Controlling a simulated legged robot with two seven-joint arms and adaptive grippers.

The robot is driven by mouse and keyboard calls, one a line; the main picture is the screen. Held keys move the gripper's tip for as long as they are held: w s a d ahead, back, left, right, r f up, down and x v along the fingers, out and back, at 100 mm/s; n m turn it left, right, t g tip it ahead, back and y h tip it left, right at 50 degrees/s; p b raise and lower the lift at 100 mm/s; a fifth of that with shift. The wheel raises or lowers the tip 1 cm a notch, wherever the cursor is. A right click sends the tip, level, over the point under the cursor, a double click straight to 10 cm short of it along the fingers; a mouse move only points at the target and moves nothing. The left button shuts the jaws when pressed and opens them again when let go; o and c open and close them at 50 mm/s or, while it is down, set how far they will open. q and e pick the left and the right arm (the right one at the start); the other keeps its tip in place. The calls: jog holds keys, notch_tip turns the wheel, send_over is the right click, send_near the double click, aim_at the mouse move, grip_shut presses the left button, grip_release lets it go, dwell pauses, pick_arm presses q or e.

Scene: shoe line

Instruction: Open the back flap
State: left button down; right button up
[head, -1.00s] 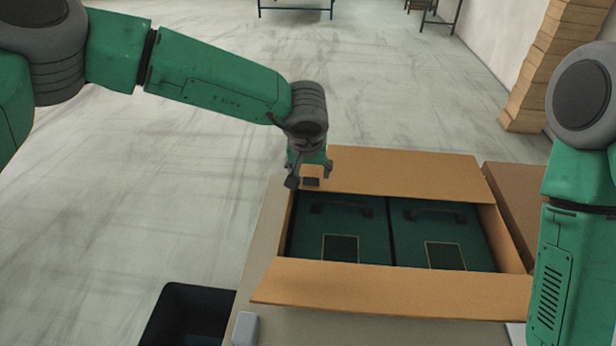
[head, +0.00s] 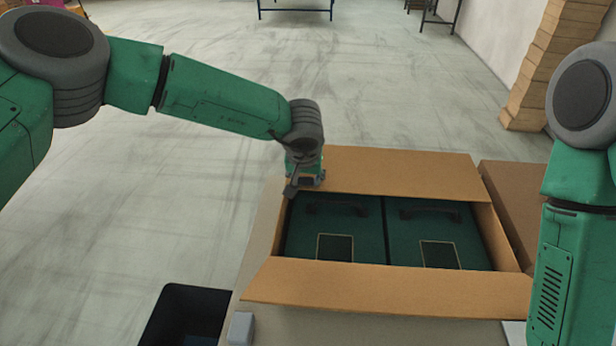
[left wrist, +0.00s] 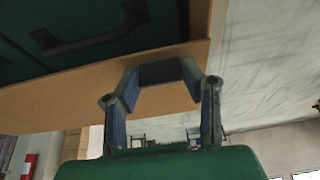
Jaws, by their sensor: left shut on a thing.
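An open cardboard box (head: 510,245) stands on the table. Its back flap (head: 400,172) tilts outward from the far edge and its front flap (head: 385,290) is folded out toward me. Inside lie two dark green cases with handles, a left one (head: 300,240) and a right one (head: 445,235). My left gripper (head: 306,184) is shut on the back flap near its left end. In the left wrist view, the fingers (left wrist: 162,72) lie against the brown flap (left wrist: 60,100); the exact contact is hard to see. My right gripper is out of view below the right arm.
A dark bin (head: 185,312) stands at the lower left beside the table. A small grey block (head: 241,328) sits near the table's front left edge. Another brown box (head: 518,195) is close on the right. The floor to the left is clear.

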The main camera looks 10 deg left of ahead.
pick_arm(q)
jog(key=shift+d+r+p, duration=0.15)
jog(key=shift+r+p, duration=0.2)
jog(key=shift+p, duration=0.1)
jog(key=r+g+p, duration=0.1)
jog(key=p, duration=0.1)
jog(key=w+r+g+p, duration=0.1)
jog(key=r+p, duration=0.1)
jog(key=shift+w+r+g+p, duration=0.15)
jog(key=shift+r+g+p, duration=0.15)
jog(key=shift+p, duration=0.1)
jog(key=w+r, duration=0.3)
jog(key=r, duration=0.2)
jog(key=shift+w+a+r, duration=0.15)
jog(key=shift+w+a, duration=0.05)
